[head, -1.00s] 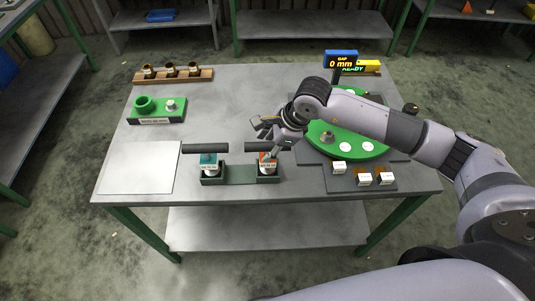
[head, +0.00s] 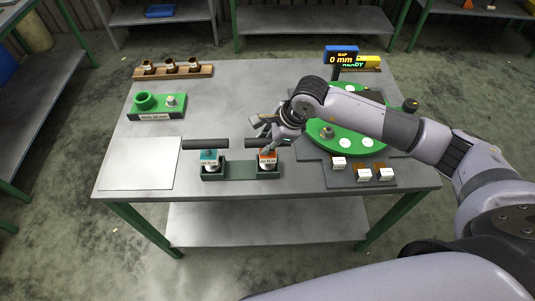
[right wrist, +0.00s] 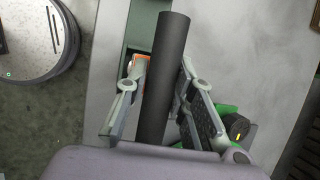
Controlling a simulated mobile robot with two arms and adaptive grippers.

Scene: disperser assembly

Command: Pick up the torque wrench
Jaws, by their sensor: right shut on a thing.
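Two torque wrenches with dark bar handles stand in a green rack (head: 238,172) near the table's front edge. One has a teal body (head: 209,158) on the left. The other torque wrench, with an orange body (head: 268,158), is on the right. My right gripper (head: 272,131) is at the orange wrench's handle, partly covering it. In the right wrist view, the dark handle (right wrist: 168,60) lies between the fingers of my right gripper (right wrist: 162,85), which is shut on it. Part of the orange body shows beside the handle. The wrench appears still seated in the rack. My left gripper is out of view.
A green round turntable (head: 350,150) lies right of the rack, with small white-labelled blocks (head: 363,175) in front. A pale plate (head: 138,163) lies at left. A green fixture (head: 157,106) and a brown rack (head: 174,72) stand behind. A gap display (head: 341,55) stands at the back.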

